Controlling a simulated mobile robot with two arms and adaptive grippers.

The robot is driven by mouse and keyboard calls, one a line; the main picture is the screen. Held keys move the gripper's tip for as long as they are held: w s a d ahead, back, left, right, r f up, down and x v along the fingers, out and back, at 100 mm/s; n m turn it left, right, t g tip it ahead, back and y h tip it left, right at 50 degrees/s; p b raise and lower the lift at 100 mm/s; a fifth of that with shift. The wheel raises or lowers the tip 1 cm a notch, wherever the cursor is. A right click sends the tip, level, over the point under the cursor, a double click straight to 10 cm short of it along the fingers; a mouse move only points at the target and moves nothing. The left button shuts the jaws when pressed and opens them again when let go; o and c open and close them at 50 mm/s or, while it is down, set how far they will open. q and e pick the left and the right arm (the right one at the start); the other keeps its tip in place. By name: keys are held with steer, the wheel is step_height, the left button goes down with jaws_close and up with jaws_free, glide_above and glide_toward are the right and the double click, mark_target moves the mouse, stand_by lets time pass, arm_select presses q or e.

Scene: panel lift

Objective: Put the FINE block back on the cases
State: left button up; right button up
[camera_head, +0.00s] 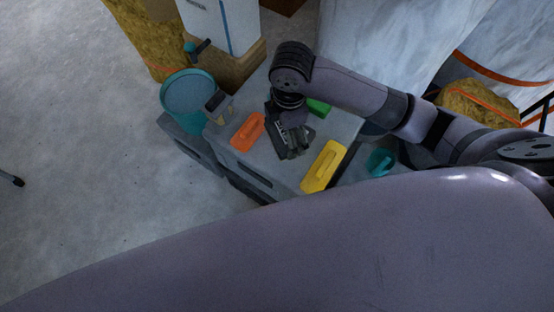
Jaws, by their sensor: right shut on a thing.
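My right gripper (290,146) is low over the top of the grey cases (258,176), between an orange block (248,132) and a yellow block (324,167). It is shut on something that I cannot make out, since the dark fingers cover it. A green block (318,107) lies behind the gripper, partly hidden by my wrist. The orange and yellow blocks lie apart from the fingers on the cases. No lettering is legible, so I cannot tell which block is FINE. My left gripper is not in view.
A teal bucket (188,96) and a small container (218,106) stand at the left end of the cases. A teal round item (380,162) is to the right. A white-and-brown box (230,62) stands behind. The floor at left is mostly clear.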

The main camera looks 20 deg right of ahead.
steer(key=n, duration=0.2)
steer(key=w+a+n, duration=0.1)
steer(key=shift+r+n, duration=0.3)
steer(key=shift+r, duration=0.05)
steer(key=shift+w+a+r+n, duration=0.1)
steer(key=shift+w+n, duration=0.05)
steer(key=shift+n, duration=0.4)
steer(key=shift+w+a+r+n, duration=0.1)
steer(key=shift+n, duration=0.45)
steer(key=shift+w+n, duration=0.1)
steer(key=shift+n, duration=0.2)
steer(key=shift+a+f, duration=0.1)
steer(key=shift+f, duration=0.25)
glide_above(278, 161)
step_height(278, 161, down, 15)
steer(key=shift+r+b, duration=0.2)
steer(key=shift+b, duration=0.2)
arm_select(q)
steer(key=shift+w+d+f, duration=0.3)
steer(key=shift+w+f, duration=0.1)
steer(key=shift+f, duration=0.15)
arm_select(e)
steer(key=shift+f, duration=2.35)
arm_select(q)
steer(key=shift+b, duration=0.3)
